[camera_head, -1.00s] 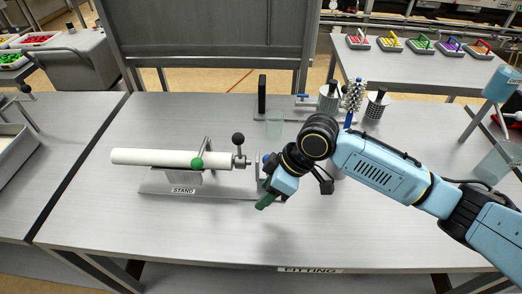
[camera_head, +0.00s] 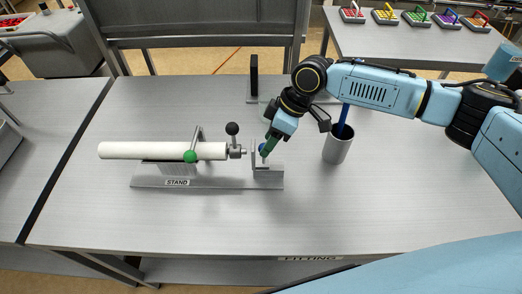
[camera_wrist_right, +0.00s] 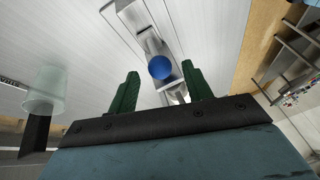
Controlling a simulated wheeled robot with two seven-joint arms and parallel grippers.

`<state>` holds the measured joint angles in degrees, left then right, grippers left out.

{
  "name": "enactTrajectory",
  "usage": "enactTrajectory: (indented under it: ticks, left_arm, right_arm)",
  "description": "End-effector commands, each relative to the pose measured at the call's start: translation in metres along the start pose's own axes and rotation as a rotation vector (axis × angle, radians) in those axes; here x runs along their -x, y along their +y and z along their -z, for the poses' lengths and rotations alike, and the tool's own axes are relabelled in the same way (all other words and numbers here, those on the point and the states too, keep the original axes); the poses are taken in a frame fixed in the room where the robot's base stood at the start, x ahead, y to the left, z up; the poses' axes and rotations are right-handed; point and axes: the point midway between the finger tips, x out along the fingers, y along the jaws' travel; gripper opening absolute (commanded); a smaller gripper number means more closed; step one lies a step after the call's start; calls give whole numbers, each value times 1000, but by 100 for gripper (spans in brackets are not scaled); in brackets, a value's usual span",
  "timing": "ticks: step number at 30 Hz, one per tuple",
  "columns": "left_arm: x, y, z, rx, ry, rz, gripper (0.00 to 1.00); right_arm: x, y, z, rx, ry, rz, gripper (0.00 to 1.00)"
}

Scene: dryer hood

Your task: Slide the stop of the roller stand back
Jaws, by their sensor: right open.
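The roller stand has a grey base (camera_head: 210,182) labelled STAND and a long white roller (camera_head: 150,150) lying level across it. At the base's right end stands the stop, a small metal bracket (camera_head: 266,172) with a blue ball knob (camera_head: 262,147). My right gripper (camera_head: 267,147), with green fingers, reaches down at the knob. In the right wrist view the open fingers (camera_wrist_right: 160,70) lie on either side of the blue knob, which shows at about their tips; I see no contact. My left gripper is not in view.
A grey cup (camera_head: 338,146) with a blue handle stands right of the stand. A black upright piece (camera_head: 254,76) stands behind. The front table is clear.

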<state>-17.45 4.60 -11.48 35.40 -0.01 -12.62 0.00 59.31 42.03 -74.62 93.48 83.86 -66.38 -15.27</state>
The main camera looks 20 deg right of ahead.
Motion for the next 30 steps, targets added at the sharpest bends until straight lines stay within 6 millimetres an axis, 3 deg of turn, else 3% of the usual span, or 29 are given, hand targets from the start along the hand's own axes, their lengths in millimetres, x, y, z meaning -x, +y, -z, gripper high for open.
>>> enactTrajectory:
  ticks: [3,9,21,30]
  left_arm:
    - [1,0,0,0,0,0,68]
    - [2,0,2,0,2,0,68]
    - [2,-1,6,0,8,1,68]
    - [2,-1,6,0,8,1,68]
  right_arm:
    - [-24,-1,0,0,-1,2,50]
    - [-47,0,0,-1,0,0,50]
    - [-53,0,0,0,0,0,48]
    - [-53,0,0,0,0,1,9]
